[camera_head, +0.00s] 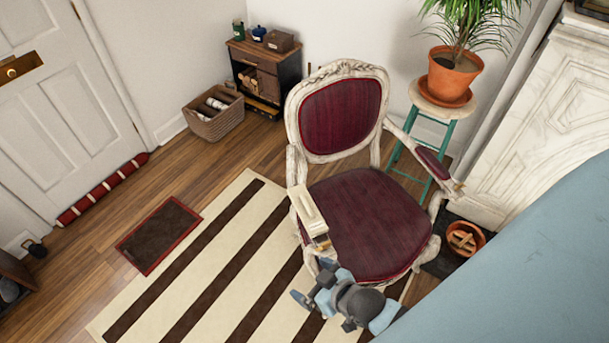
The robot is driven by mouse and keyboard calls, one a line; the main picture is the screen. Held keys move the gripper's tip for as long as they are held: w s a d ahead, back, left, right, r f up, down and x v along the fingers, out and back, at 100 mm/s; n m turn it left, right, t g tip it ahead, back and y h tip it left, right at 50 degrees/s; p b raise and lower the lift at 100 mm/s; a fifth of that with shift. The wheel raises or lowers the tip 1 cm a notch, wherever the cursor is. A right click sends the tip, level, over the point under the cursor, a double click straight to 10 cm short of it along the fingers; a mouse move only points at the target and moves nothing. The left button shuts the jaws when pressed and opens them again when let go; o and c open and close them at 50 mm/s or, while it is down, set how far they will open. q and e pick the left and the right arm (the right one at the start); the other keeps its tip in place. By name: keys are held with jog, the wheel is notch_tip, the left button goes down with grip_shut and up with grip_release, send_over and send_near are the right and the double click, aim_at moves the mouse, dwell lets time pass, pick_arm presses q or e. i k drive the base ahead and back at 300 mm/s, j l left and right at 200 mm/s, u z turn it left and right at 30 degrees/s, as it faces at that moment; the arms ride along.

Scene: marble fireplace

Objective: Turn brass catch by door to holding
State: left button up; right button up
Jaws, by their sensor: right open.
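The white panelled door (55,115) stands at the left. A brass plate with a round knob (12,72) is on it, near the left edge of the view. I cannot tell which brass part is the catch, or how it is turned. A cream block (307,211) lies on the chair's left armrest, with a small brass-coloured part (321,244) at its near end. My right gripper (312,281) is open, in front of the chair and just below that brass-coloured part. I cannot tell whether they touch. My left gripper is not in view.
A red upholstered armchair (370,220) stands on a striped rug (205,275). A basket (213,112) and small cabinet (265,75) are behind. A potted plant (455,72) sits on a stool (437,107) by the marble fireplace (545,120). The floor near the dark mat (158,235) is open.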

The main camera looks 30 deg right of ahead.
aim_at(325, 245)
jog(key=z, duration=1.5)
